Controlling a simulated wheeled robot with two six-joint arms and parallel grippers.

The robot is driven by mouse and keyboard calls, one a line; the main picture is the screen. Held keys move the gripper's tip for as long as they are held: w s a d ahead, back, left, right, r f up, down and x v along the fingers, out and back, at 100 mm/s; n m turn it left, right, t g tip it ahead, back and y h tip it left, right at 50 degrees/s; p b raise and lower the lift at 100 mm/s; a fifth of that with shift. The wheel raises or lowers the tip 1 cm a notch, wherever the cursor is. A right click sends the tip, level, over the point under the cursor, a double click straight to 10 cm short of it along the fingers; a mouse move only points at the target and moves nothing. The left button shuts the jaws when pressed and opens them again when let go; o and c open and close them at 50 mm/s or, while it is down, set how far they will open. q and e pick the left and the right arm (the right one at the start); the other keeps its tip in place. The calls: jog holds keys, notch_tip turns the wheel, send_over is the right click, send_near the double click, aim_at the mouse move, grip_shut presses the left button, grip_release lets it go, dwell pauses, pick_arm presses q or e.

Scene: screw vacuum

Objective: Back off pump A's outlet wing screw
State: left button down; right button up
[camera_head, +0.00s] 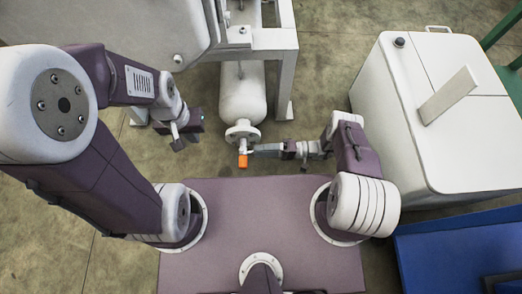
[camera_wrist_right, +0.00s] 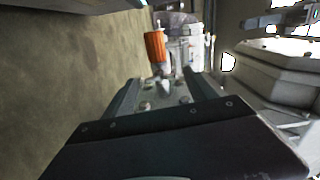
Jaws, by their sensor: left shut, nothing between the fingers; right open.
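A white cylindrical pump body (camera_head: 242,92) stands in the middle of the head view, with a round pale flange (camera_head: 242,132) at its near end. An orange part (camera_head: 243,161) hangs just below the flange; in the right wrist view it is a ribbed orange piece (camera_wrist_right: 155,47) beside pale metal fittings (camera_wrist_right: 187,48). I cannot tell which part is the wing screw. My right gripper (camera_head: 262,148) reaches in from the right close to the flange; its open fingers (camera_wrist_right: 165,82) point toward the orange piece and fittings, with nothing held. My left gripper (camera_head: 178,145) is shut and empty, left of the pump.
A large white cabinet (camera_head: 385,82) with a raised slanted plate stands at the right. A blue box (camera_head: 455,255) lies at the lower right. A pale metal frame (camera_head: 287,65) surrounds the pump's upper part. Bare floor (camera_head: 310,105) shows between pump and cabinet.

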jog(key=d, duration=0.8)
jog(key=shift+d, duration=0.4)
